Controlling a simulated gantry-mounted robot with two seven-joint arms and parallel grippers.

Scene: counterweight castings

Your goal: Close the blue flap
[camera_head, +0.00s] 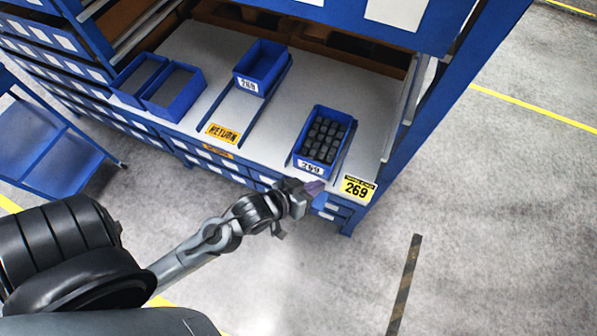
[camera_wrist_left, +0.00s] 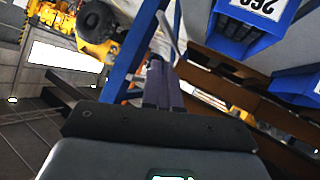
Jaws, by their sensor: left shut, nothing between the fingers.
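A blue panel with a white label (camera_head: 398,32) spans the top of the blue shelf unit in the head view. I cannot tell for sure whether it is the blue flap; no other part is clearly a flap. My left gripper (camera_head: 314,188) is in front of the unit's lower front edge, near the yellow 269 label. Its purple fingers are shut and empty. They also show in the left wrist view (camera_wrist_left: 163,84), with a blue upright behind them. My right gripper is not in view.
A blue bin of dark castings (camera_head: 323,136) stands on the grey shelf, just beyond my left gripper. Another blue bin (camera_head: 261,66) sits farther back, and two more stand left. A blue cart (camera_head: 45,150) is at far left. The floor at right is clear.

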